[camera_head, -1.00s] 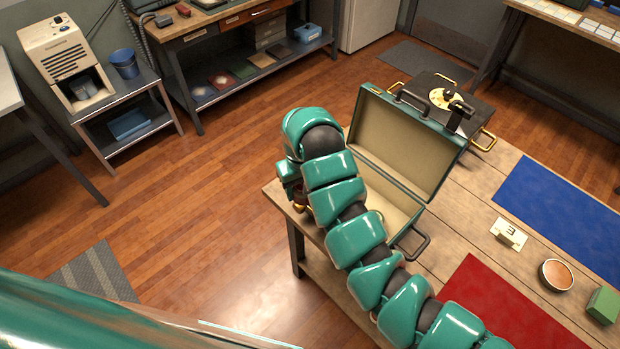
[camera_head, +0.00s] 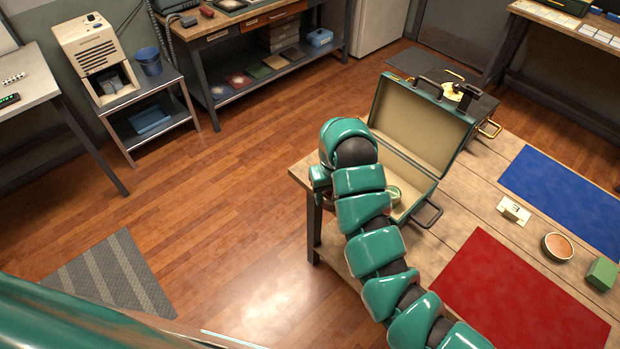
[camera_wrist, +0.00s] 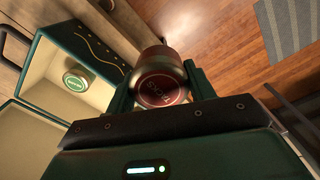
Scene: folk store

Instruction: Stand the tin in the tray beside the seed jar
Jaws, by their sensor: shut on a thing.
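In the wrist view my gripper (camera_wrist: 160,92) is shut on a rounded tin (camera_wrist: 162,62) with a dark reddish, lettered end facing the camera. An open dark-green case (camera_head: 376,100) with a cream inside stands on the wooden table. It also shows at the left of the wrist view (camera_wrist: 30,118). A round item with a green lettered top (camera_wrist: 76,80) sits in the case, apart from my gripper; it may be the seed jar. It shows partly behind my arm in the head view (camera_head: 394,195). I cannot make out a separate tray. My fingertips are hidden in the head view.
The table (camera_head: 468,205) carries a red mat (camera_head: 510,295), a blue mat (camera_head: 565,200), a small card stand (camera_head: 513,210), an orange-topped bowl (camera_head: 557,247) and a green block (camera_head: 602,273). A dark flat device (camera_head: 485,103) lies behind the case. Open floor (camera_head: 235,215) is left.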

